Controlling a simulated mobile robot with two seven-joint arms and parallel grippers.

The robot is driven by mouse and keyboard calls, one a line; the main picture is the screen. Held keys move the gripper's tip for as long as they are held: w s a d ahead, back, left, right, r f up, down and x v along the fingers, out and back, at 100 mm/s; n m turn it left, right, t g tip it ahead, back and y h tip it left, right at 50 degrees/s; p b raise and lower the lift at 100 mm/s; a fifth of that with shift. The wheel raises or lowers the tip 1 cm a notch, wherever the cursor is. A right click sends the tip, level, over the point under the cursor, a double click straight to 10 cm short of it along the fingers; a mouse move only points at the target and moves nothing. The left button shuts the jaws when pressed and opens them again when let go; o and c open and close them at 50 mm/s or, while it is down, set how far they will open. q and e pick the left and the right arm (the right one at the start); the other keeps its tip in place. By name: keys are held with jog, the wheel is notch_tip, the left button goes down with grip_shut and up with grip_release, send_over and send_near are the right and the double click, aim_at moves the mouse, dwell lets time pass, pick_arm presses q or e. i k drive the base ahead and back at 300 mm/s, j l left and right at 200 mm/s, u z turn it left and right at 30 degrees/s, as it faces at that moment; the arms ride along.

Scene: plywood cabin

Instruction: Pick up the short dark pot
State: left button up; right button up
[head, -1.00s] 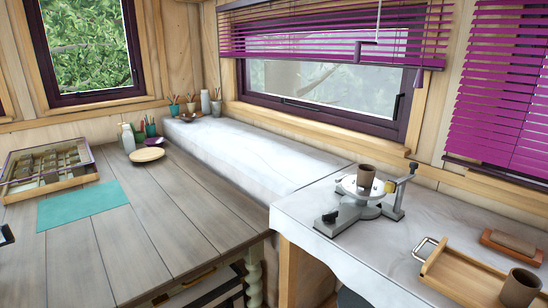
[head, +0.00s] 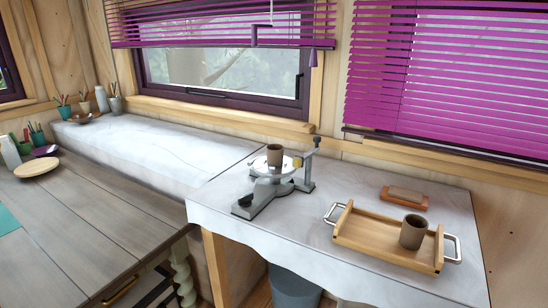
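Two small dark brown pots are in view. One pot (head: 275,155) stands upright on the round plate of the grey metal wheel device (head: 272,186) on the white counter. The other pot (head: 413,232) stands upright at the right end of a wooden tray (head: 375,246) with metal handles. They look alike, and I cannot tell for sure which one is the short dark pot. Neither of my grippers is in the head view.
An orange-brown block with a paler top (head: 404,197) lies behind the tray. The white counter (head: 300,240) is clear in front of the device. A wooden table (head: 80,220) with a round pale plate (head: 36,167) is at left. A grey bucket (head: 292,287) stands below the counter.

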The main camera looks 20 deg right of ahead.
aim_at(275, 152)
jog(key=i+l, duration=0.2)
jog(key=i, duration=0.35)
jog(key=i+z, duration=0.15)
jog(key=z, duration=0.2)
jog(key=i+l+z, duration=0.1)
jog(key=z, duration=0.2)
jog(key=i+z, duration=0.2)
jog(key=z, duration=0.15)
